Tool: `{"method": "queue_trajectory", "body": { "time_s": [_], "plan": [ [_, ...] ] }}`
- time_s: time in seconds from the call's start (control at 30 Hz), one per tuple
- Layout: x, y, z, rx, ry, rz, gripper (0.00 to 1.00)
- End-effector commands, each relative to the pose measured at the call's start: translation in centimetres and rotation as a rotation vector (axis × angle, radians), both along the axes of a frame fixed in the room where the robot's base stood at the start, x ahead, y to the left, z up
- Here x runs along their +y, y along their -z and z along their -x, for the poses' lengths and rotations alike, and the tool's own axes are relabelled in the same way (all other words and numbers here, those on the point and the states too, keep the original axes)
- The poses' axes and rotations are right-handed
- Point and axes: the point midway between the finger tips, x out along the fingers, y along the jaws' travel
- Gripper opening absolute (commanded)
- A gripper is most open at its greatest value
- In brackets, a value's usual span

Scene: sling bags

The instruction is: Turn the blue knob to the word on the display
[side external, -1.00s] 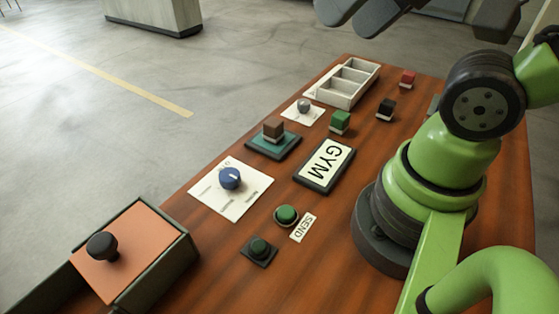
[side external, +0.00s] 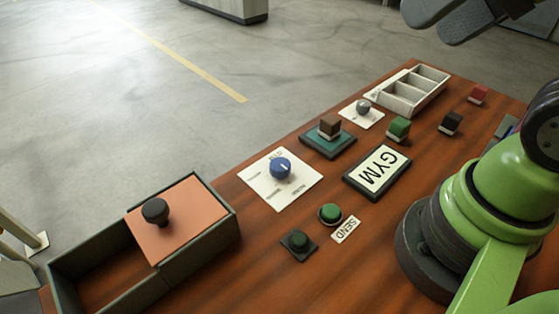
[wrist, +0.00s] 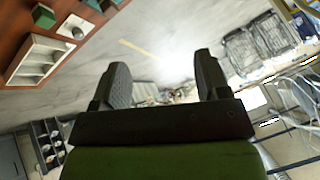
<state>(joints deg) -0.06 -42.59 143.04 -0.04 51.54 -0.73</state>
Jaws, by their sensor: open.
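The blue knob (side external: 280,168) sits on a white card (side external: 298,193) with small words around it. A white mark on the knob faces the right side of the picture. The words on the card are too small to read surely. The display (side external: 377,171) is a dark-framed panel to the right of the knob and reads GYM, turned over in this view. My gripper (side external: 440,28) is high at the top right of the side view, well away from the knob and partly cut off. In the wrist view my gripper (wrist: 161,65) is open with nothing between its fingers.
A green button (side external: 330,212) by a SEND label (side external: 345,229) and a dark green button (side external: 298,240) are in front of the knob. An open-topped box (side external: 218,237) with an orange lid stands left. Small blocks and a pale tray (side external: 424,108) lie behind.

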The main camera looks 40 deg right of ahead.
Motion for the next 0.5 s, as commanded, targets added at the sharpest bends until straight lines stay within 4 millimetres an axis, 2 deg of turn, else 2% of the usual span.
{"method": "queue_trajectory", "body": {
  "time_s": [0.17, 0.37, 0.5],
  "plan": [
    [0.2, 0.2, -2.2, 0.033, -0.212, 0.147, 0.69],
    [1.0, 2.3, -7.5, 0.084, -0.761, 0.456, 0.69],
    [2.1, 5.3, -11.1, 0.1, -1.198, 0.638, 0.69]
  ]
}}
